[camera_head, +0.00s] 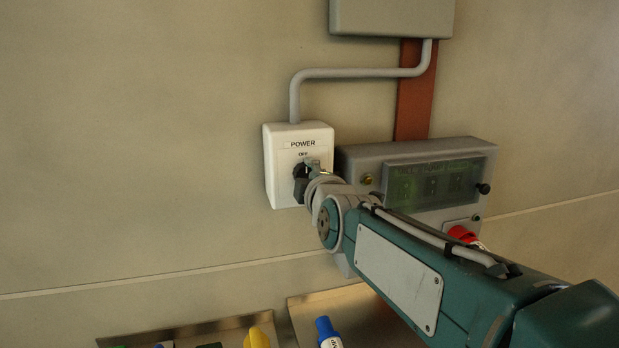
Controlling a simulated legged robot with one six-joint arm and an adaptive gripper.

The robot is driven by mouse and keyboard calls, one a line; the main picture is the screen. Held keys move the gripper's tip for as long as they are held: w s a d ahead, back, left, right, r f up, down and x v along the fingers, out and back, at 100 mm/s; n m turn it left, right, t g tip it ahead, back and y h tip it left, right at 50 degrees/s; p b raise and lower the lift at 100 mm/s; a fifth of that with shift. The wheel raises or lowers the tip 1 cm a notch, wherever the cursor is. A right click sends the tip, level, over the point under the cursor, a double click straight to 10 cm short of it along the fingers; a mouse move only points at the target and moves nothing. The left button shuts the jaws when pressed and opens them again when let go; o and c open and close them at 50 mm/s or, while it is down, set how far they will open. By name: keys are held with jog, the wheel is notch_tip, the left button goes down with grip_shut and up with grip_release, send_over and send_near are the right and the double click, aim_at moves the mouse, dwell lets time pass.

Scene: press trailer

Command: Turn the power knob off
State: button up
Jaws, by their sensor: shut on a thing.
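The white power box (284,144) is on the wall, with the word POWER and an OFF mark on its front. The dark power knob (300,171) sits below the OFF mark and is mostly covered by my gripper. My gripper (305,178) is at the front of the box, shut on the knob. My arm reaches in from the lower right. I cannot tell which way the knob points.
A grey conduit (350,73) runs above. Metal trays (190,335) hold small items, including a blue marker (327,333).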

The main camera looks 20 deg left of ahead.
jog(key=shift+f, duration=0.1)
jog(key=o, duration=1.2)
jog(key=shift+a, duration=0.15)
jog(key=shift+c, duration=0.2)
jog(key=shift+a, duration=0.1)
jog(key=shift+s, duration=0.1)
jog(key=v, duration=1.1)
jog(key=shift+s+d, duration=0.3)
